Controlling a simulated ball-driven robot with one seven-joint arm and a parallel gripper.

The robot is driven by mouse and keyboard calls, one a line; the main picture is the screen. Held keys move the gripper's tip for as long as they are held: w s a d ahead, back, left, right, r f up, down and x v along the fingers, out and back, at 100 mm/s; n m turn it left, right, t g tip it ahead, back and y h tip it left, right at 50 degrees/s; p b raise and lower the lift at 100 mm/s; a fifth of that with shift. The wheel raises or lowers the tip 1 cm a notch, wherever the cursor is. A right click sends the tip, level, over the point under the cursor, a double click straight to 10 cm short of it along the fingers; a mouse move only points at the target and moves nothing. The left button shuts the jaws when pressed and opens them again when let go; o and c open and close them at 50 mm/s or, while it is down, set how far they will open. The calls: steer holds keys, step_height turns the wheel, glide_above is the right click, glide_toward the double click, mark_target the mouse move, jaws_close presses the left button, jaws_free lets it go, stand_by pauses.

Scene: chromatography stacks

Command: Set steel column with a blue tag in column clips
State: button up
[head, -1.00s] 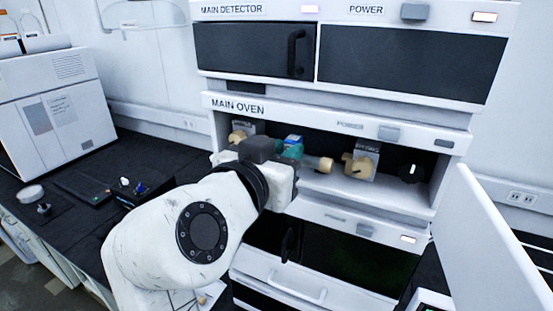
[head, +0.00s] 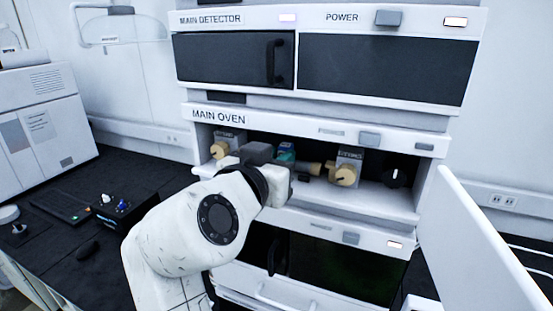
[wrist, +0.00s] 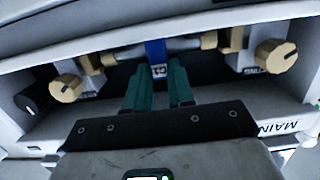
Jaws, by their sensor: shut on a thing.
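The steel column (wrist: 188,44) lies roughly level across the wrist view, with its blue tag (wrist: 156,50) hanging in the middle. My gripper (wrist: 160,74) has its two teal fingers on either side of the tag, shut on the column. In the head view, the column's tan end (head: 312,169) shows right of my gripper (head: 286,157), inside the main oven opening. The two column clips with tan knobs stand at the column's ends: one left (head: 221,147), one right (head: 347,172). Whether the column touches or sits in them is unclear.
The main oven (head: 290,122) is open, its white door (head: 475,245) swung out on the right. A black knob (head: 397,178) sits inside at right. The main detector (head: 235,57) is above, and another dark-windowed unit (head: 335,267) is below.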

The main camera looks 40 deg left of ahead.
steer(key=o, duration=1)
steer(key=shift+f, duration=0.1)
steer(key=v, duration=1.4)
steer(key=shift+d+f+p, duration=0.15)
steer(key=shift+f+p, duration=0.25)
stand_by(0.6)
